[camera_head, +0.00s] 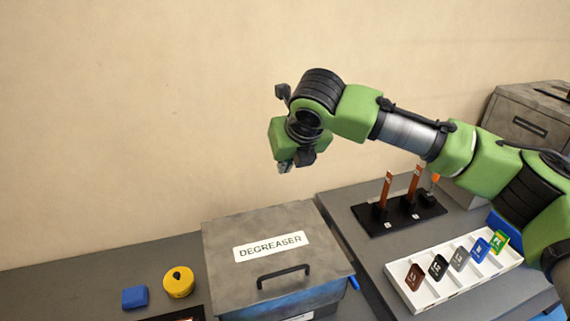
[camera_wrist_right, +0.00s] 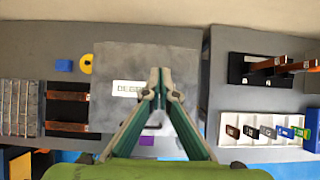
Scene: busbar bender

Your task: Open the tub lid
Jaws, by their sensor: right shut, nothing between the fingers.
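The degreaser tub (camera_head: 285,299) stands on the grey bench, low in the middle of the head view. Its grey metal lid (camera_head: 226,222) lies flat and closed, with a white "DEGREASER" label and a black bar handle (camera_head: 284,275) near its front edge. The lid also shows below the gripper in the right wrist view (camera_wrist_right: 120,62). My right gripper (camera_head: 285,167) is above the lid's back edge, apart from it. In the right wrist view its fingers (camera_wrist_right: 160,72) are together and empty, partly covering the label and handle. My left gripper is not in view.
A blue block (camera_head: 134,297) and a yellow round item (camera_head: 178,282) lie left of the tub. Right of it are a white tray (camera_head: 432,288) of coloured tags and a black stand (camera_head: 398,217) with copper bars. A grey metal box (camera_head: 528,120) stands at back right.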

